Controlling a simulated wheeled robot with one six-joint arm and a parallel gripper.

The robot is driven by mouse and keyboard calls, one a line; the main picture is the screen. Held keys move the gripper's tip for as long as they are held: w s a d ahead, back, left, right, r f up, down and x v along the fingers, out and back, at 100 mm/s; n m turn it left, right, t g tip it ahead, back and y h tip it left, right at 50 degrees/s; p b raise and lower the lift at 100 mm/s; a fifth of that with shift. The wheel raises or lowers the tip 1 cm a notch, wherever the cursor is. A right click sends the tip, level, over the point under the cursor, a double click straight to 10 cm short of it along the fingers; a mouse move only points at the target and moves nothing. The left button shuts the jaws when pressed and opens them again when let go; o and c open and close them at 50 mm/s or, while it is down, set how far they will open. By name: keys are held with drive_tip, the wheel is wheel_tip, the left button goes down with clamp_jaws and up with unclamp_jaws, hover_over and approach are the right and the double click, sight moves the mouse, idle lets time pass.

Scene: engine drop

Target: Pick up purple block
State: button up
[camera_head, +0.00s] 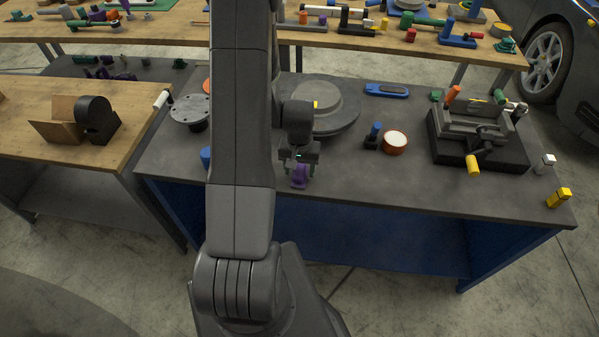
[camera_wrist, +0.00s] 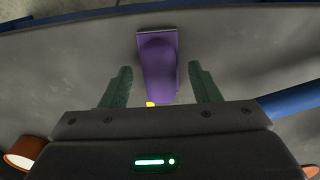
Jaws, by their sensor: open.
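The purple block (camera_head: 299,178) stands on the grey table top near its front edge, below my gripper (camera_head: 300,160) in the head view. In the wrist view, the purple block (camera_wrist: 160,62) lies between and beyond the two green fingers of my gripper (camera_wrist: 160,85). There is a visible gap on each side of it. My gripper is open and empty.
A round grey turntable (camera_head: 340,118) is behind the gripper. A blue block (camera_head: 374,132) and an orange-rimmed round tin (camera_head: 395,143) stand to the right, with a grey vise (camera_head: 470,128) farther right. The table's front edge (camera_head: 380,202) is close to the block.

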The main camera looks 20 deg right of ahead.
sight(300, 169)
drive_tip(key=shift+f, duration=0.25)
drive_tip(key=c, duration=1.2)
drive_tip(key=shift+r+b, duration=0.6)
drive_tip(key=shift+r, duration=4.45)
